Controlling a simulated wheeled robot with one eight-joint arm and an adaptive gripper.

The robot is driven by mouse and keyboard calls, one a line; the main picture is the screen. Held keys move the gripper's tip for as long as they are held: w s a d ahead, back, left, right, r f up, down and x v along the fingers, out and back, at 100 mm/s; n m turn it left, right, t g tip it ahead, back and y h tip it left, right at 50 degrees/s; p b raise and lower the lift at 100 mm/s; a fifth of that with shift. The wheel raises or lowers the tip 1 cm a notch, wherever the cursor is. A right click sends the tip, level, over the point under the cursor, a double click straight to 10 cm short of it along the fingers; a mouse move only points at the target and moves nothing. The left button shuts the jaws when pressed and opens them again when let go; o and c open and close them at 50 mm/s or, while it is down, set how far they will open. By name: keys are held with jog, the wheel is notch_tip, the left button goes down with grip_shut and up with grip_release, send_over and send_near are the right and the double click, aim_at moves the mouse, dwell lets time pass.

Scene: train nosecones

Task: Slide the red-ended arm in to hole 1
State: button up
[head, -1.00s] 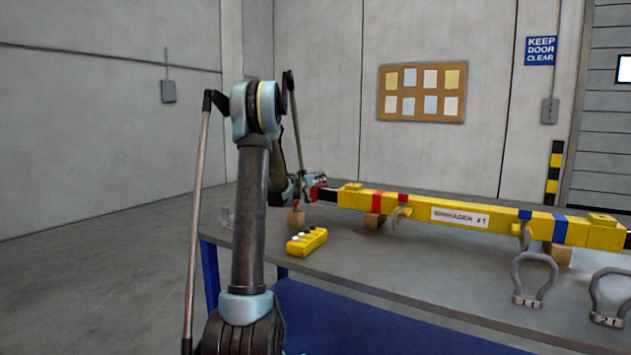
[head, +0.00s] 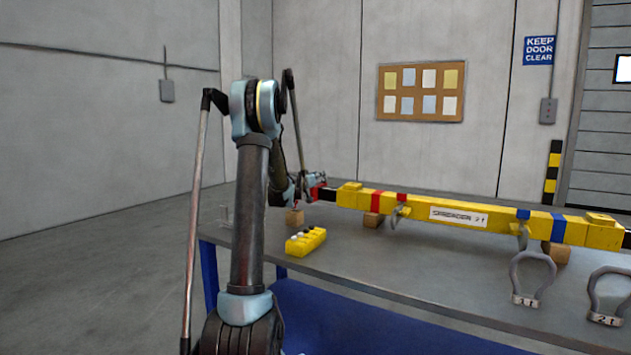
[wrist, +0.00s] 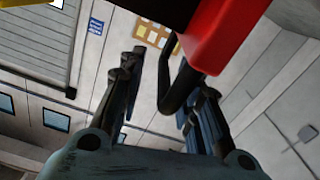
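The yellow spreader beam (head: 365,200) lies across the bench on wooden blocks. A black inner arm with a red end (head: 318,193) sticks out of its left end. My gripper (head: 308,184) is at that red end, partly hidden behind my own arm. In the wrist view the red end (wrist: 222,35) is at the top, with a bent black bar (wrist: 178,90) below it. My gripper's fingers (wrist: 163,85) are apart. The bar lies between them, nearer the right finger; I cannot tell if they touch. The hole numbers are not readable.
A yellow box with knobs (head: 305,241) lies on the grey bench (head: 400,255) in front of the beam's left end. Grey shackles marked 1t (head: 531,280) and 2t (head: 607,298) stand at the right. The bench between is clear.

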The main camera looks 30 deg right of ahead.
jog(key=shift+s+a, duration=0.15)
jog(key=shift+a, duration=0.35)
jog(key=v, duration=1.1)
jog(key=s+a+f+n+g+y, duration=0.2)
jog(key=s+a+f+y, duration=0.3)
jog(key=s+a, duration=0.8)
jog(key=s+a+f+n+g+y, duration=0.2)
jog(key=s+a+f+n+y, duration=0.3)
jog(key=s+a+f, duration=0.4)
jog(key=s+a+f+n+g+y, duration=0.2)
jog(key=s+a+f+y, duration=0.4)
jog(key=s+a, duration=1.1)
jog(key=a+f+n, duration=0.1)
jog(key=a, duration=0.7)
jog(key=shift+a+f+n, duration=0.2)
jog(key=shift+f+n, duration=0.05)
jog(key=shift+n, duration=0.05)
